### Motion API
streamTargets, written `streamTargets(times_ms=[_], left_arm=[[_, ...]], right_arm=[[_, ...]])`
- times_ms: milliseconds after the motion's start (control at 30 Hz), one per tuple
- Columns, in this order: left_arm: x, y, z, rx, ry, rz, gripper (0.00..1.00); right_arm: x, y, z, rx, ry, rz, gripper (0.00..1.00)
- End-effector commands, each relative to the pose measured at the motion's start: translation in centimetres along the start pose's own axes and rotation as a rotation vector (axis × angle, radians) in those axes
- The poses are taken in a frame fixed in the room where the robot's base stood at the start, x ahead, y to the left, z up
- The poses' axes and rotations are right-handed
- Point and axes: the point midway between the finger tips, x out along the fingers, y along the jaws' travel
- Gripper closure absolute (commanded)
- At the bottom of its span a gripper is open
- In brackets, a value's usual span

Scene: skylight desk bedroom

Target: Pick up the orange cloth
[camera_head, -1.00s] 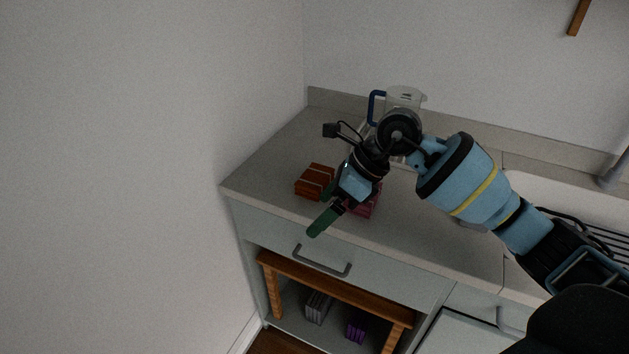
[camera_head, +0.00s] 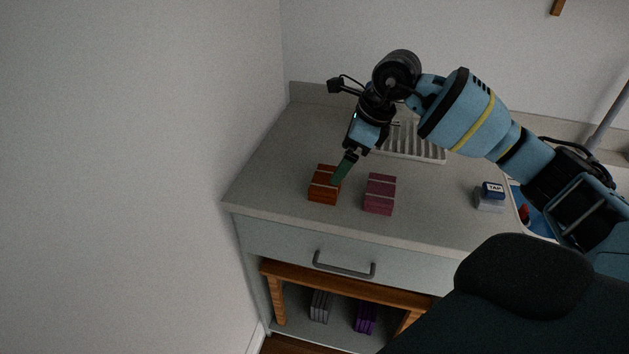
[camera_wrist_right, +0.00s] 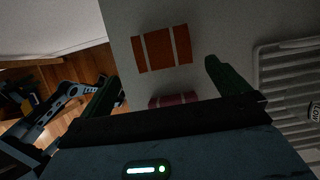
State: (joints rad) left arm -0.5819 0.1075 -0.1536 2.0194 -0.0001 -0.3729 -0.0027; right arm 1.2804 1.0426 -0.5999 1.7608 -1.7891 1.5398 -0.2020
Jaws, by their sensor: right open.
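The orange cloth (camera_head: 324,192) is a folded block with pale bands, lying on the grey counter near its front left part. In the right wrist view the orange cloth (camera_wrist_right: 157,51) lies beyond the fingertips, roughly between them. My right gripper (camera_head: 342,172) points down at the cloth's right side and covers a little of it in the head view. Its green fingers are spread and empty in the right wrist view (camera_wrist_right: 163,78). Whether they touch the cloth I cannot tell. My left gripper is not in view.
A dark pink folded cloth (camera_head: 380,195) lies just right of the orange one. A white ribbed rack (camera_head: 425,152) lies behind. A small container with a blue lid (camera_head: 491,193) stands right, by the sink. The counter's left part is clear. A wall rises at left.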

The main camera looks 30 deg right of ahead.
Motion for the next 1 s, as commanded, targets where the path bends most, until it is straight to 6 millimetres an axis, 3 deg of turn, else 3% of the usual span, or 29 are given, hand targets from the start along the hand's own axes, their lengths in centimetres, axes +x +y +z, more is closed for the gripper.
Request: streamTargets(times_ms=[567,1000], left_arm=[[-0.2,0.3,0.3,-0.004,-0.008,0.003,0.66],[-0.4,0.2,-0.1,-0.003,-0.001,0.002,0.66]], right_arm=[[2.9,0.0,0.1,0.001,0.0,0.002,0.0],[7.7,-0.4,0.5,0.0,0.0,0.002,0.0]])
